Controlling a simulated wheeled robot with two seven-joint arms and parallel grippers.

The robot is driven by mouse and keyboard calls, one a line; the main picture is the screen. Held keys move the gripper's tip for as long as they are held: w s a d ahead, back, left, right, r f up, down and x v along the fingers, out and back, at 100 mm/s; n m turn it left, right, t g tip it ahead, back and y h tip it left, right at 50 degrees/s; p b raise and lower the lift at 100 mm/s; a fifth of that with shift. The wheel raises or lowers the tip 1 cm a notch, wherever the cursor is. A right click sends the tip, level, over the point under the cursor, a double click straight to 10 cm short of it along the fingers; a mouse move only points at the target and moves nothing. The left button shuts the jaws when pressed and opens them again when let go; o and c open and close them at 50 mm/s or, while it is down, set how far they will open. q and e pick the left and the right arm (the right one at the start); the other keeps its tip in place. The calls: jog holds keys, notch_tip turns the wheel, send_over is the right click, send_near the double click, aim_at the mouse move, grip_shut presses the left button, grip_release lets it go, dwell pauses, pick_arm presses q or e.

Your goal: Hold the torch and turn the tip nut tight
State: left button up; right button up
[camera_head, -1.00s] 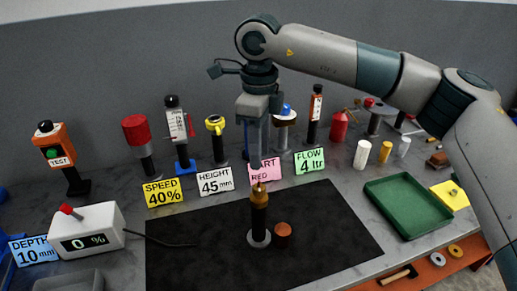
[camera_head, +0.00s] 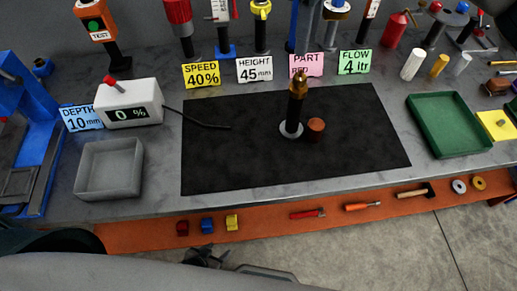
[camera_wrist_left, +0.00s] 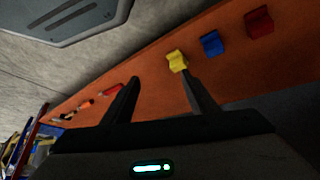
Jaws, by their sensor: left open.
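The torch (camera_head: 295,108) stands upright on a pale round base on the black mat (camera_head: 235,165), dark-bodied with a brass-coloured top (camera_head: 299,80). I cannot make out the nut separately from that top. A short brown round piece (camera_head: 316,126) sits just right of the base. My left gripper (camera_head: 208,256) is low at the front edge of the bench, far from the torch. In the left wrist view its two dark fingers (camera_wrist_left: 165,92) are apart with nothing between them. My right gripper is out of view.
An orange lower shelf (camera_head: 270,225) holds coloured blocks, including a yellow one (camera_wrist_left: 177,61), and hand tools. A grey tray (camera_head: 108,168) and a 0 % display box (camera_head: 130,106) stand left, its cable reaching the mat. A green tray (camera_head: 447,125) is right. Labelled stands line the back.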

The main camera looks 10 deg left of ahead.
aim_at(292, 110)
pick_arm(q)
jog(key=w+d+r+t+h, duration=0.2)
jog(key=w+d+r+h, duration=0.15)
jog(key=d+r, duration=0.45)
jog(key=w+d+r+t+h, duration=0.15)
jog(key=w+d+r, duration=0.3)
jog(key=r, duration=0.75)
jog(key=s+d+r+h, duration=0.25)
jog(key=d+r, duration=0.25)
jog(key=r, duration=0.7)
jog(key=s+d+r+h, duration=0.25)
jog(key=d+r, duration=0.25)
jog(key=r, duration=0.6)
jog(key=w+a+r+t, duration=0.1)
jog(key=w+r, duration=0.1)
jog(key=w+a+r+m+t+y, duration=0.1)
jog(key=w+r+t, duration=0.1)
jog(key=w, duration=0.1)
jog(key=w+a+r+t+y, duration=0.1)
jog(key=w+a+r, duration=0.1)
jog(key=w, duration=0.1)
jog(key=shift+w+r+m+t, duration=0.1)
jog(key=shift+r+m+t, duration=0.15)
jog(key=shift+r+m, duration=0.15)
jog(key=w+a+r+m+t+y, duration=0.1)
jog(key=w+a+r+t+y, duration=0.1)
jog(key=w+a+r, duration=0.1)
jog(key=shift+w+a+r+y, duration=0.3)
jog(key=shift+w+a+y, duration=0.1)
jog(key=shift+w+a, duration=0.55)
